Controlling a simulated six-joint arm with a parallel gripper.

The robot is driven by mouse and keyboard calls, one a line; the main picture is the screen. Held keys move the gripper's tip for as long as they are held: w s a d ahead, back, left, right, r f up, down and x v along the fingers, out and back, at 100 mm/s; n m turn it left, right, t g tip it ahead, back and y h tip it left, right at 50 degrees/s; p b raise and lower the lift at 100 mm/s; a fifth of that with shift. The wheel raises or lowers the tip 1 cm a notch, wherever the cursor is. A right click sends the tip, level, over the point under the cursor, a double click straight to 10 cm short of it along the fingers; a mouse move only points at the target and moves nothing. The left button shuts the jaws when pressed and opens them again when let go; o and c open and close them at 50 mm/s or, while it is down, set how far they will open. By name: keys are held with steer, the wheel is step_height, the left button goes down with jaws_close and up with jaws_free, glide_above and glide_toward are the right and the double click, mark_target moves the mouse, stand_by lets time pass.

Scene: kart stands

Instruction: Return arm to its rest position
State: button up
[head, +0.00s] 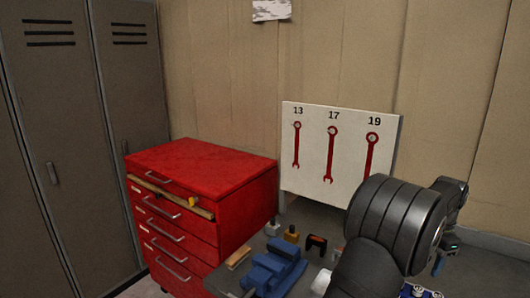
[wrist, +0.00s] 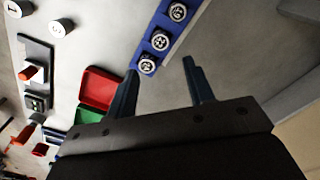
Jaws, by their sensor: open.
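My arm (head: 385,235) reaches over the grey workbench at the lower right of the head view. My gripper (wrist: 160,65) shows in the wrist view with its two dark fingers apart and nothing between them. A blue strip (wrist: 187,14) with several round, white-topped pieces lies beyond the fingertips. In the head view, the arm hides part of the bench, and the fingers are hard to make out.
A blue vise (head: 275,270) and a white wrench board (head: 310,172) are near the arm. Red (wrist: 98,88) and green (wrist: 88,117) trays lie left of the fingers.

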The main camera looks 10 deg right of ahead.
mark_target(418, 289)
step_height(418, 289, down, 10)
steer(key=shift+r, duration=0.2)
step_height(418, 289, up, 4)
steer(key=shift+f, duration=0.1)
steer(key=s+r, duration=0.7)
steer(key=s, duration=0.4)
steer(key=s+a, duration=0.4)
steer(key=s, duration=0.7)
steer(key=w+f, duration=0.3)
steer(key=w, duration=0.1)
steer(key=w+f, duration=0.6)
steer(key=w, duration=0.1)
steer(key=shift+w+d+f, duration=0.3)
steer(key=shift+f, duration=0.9)
